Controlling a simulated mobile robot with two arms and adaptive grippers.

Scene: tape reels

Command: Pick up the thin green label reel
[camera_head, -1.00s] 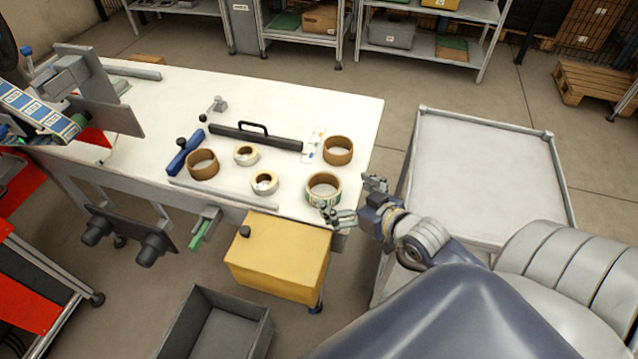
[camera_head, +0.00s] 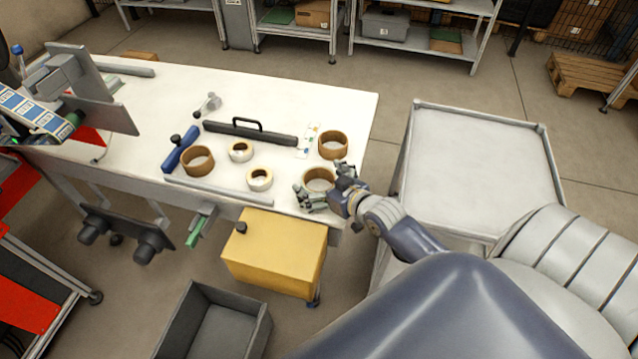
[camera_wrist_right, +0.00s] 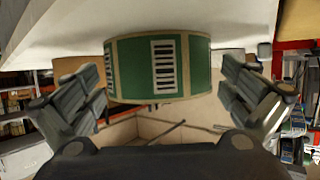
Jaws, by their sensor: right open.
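The reel with the green label (camera_head: 319,172) lies flat near the front right edge of the white table. In the right wrist view the green label reel (camera_wrist_right: 140,72) fills the upper middle, its green side with a white barcode patch facing me. My right gripper (camera_head: 322,182) is open, with one finger on each side of the reel. In the wrist view gaps show between the open fingers (camera_wrist_right: 163,85) and the reel. The fingers hide part of the reel in the head view. My left gripper is not in view.
Two brown reels (camera_head: 198,161) (camera_head: 333,145) and two small white reels (camera_head: 241,151) (camera_head: 259,179) lie nearby. A black bar with a handle (camera_head: 250,135) lies behind. A yellow cabinet (camera_head: 275,255) stands below the front edge. A grey cart (camera_head: 475,165) stands right.

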